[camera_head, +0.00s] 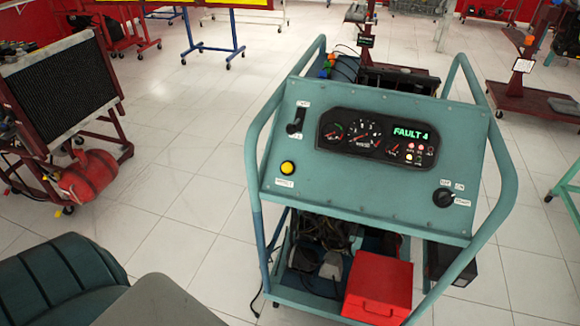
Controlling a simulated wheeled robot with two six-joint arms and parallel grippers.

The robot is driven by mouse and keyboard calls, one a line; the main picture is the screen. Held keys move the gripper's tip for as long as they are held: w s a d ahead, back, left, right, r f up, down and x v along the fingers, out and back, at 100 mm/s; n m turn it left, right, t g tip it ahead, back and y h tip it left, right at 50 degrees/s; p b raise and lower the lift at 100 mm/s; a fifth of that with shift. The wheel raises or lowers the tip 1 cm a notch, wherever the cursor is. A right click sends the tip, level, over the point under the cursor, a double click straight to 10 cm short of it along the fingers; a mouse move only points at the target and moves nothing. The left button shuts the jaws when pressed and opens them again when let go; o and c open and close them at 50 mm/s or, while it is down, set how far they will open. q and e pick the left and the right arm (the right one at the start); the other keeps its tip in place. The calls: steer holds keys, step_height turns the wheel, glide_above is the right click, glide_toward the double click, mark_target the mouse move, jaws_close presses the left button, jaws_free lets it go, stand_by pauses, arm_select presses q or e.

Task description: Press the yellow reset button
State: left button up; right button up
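The yellow reset button (287,167) is on the left side of a sloped teal control panel (345,195), with a small white label just below it. The button is unobstructed, with nothing touching it. The panel's dark gauge cluster (375,138) shows green text reading "FAULT 4" and several small lit lamps. A black lever switch (295,121) sits above the button, and a black rotary key switch (443,197) is at the lower right. Neither of my grippers is in view.
Teal tube rails (497,165) flank the panel. A red box (378,290) sits low on the trainer's frame. A radiator stand (62,90) with a red tank is at left. A dark ribbed padded object (62,280) fills the lower left. Tiled floor (190,150) left of the trainer is clear.

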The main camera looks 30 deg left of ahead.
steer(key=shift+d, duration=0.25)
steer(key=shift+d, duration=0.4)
